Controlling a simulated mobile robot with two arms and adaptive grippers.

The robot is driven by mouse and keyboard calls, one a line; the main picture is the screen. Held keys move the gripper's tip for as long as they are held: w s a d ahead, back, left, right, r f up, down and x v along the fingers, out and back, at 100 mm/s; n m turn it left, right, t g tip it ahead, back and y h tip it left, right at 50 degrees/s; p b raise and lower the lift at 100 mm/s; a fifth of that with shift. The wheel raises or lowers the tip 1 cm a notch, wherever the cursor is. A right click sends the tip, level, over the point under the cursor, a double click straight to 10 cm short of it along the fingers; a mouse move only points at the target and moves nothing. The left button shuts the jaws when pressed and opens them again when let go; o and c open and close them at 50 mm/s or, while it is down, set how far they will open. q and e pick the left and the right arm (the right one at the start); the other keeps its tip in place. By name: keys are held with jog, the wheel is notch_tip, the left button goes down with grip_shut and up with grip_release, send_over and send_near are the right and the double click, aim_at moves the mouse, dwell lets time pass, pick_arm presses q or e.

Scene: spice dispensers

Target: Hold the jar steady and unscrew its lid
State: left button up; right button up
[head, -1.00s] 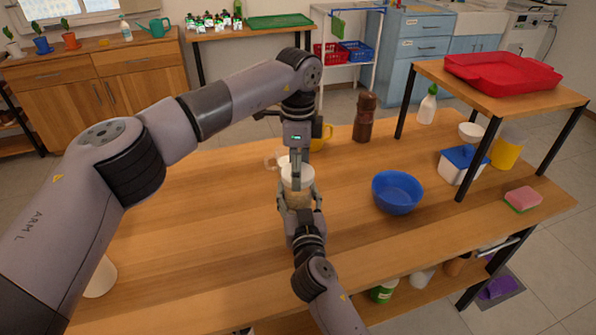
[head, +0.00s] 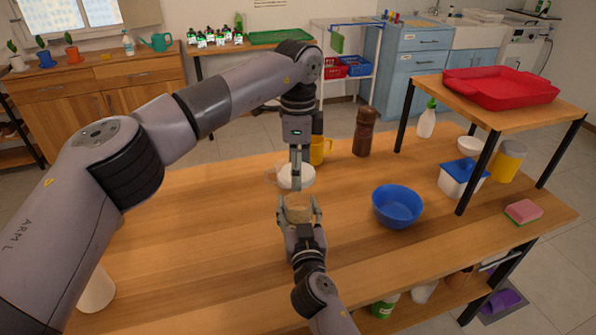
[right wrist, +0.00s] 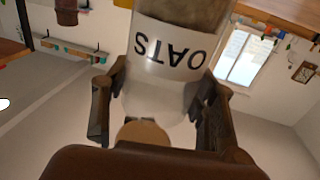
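The oats jar (head: 298,214) is between the fingers of my right gripper (head: 299,216), which is shut on it. In the right wrist view, the jar (right wrist: 172,45) shows an OATS label that reads upside down, with a finger on each side. The jar's top shows tan contents.
A blue bowl (head: 398,205) stands to the right. A yellow mug (head: 320,150) and a brown pepper mill (head: 363,132) stand behind. A blue-lidded container (head: 462,178) and a pink sponge (head: 523,211) are near the raised shelf (head: 560,103). The table's left part is clear.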

jog(key=o, duration=0.5)
